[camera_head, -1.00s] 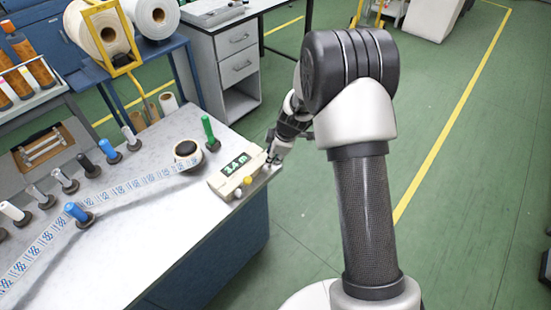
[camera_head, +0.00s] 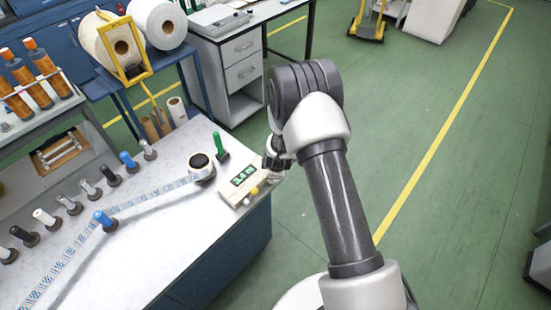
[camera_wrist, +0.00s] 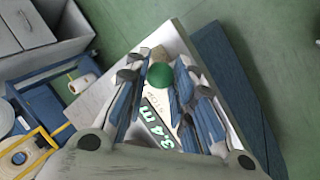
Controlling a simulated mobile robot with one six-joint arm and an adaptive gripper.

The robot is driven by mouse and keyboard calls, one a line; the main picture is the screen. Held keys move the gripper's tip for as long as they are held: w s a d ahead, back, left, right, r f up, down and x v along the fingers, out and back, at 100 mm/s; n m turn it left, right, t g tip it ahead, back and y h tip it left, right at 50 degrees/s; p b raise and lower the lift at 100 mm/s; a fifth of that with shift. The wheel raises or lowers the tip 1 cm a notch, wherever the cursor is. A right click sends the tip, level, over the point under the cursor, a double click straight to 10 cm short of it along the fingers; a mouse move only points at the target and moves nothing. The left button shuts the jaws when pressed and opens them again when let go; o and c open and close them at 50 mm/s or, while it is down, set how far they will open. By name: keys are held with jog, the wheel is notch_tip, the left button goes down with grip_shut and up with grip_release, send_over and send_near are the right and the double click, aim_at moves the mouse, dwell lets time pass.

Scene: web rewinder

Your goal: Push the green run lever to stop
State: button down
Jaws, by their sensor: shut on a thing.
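The green run lever shows in the wrist view as a round green knob (camera_wrist: 160,75) between my fingers. It stands at the end of a pale counter box (camera_head: 235,196) with a lit green display, read as 3.6 m in the wrist view (camera_wrist: 155,125). My gripper (camera_head: 270,167) is at the far right end of this box, at the table's edge. In the wrist view my gripper (camera_wrist: 158,82) is shut on the knob, with a finger on either side. In the head view the knob is hidden by my gripper.
A green-handled post (camera_head: 220,146) and a dark-cored label roll (camera_head: 201,167) stand just left of the box. A printed web (camera_head: 135,202) runs across the white table (camera_head: 150,245) past several posts. Open green floor (camera_head: 460,200) lies to the right.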

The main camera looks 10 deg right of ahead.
jog(key=shift+s+a+r+h+p, duration=0.15)
jog(key=shift+s+a+h+p, duration=0.2)
jog(key=shift+p, duration=0.9)
jog(key=shift+s+a+t+h+p, duration=0.15)
jog(key=shift+a+t+h+p, duration=0.25)
jog(key=shift+t+p, duration=0.3)
jog(key=shift+s+a+f+n+t+h+b, duration=0.4)
jog(key=shift+a+f+n+t+h, duration=0.15)
jog(key=shift+h, duration=0.2)
jog(key=shift+s+a+t+h+b, duration=0.25)
jog(key=shift+t+h+b, duration=0.2)
jog(key=shift+h+b, duration=0.1)
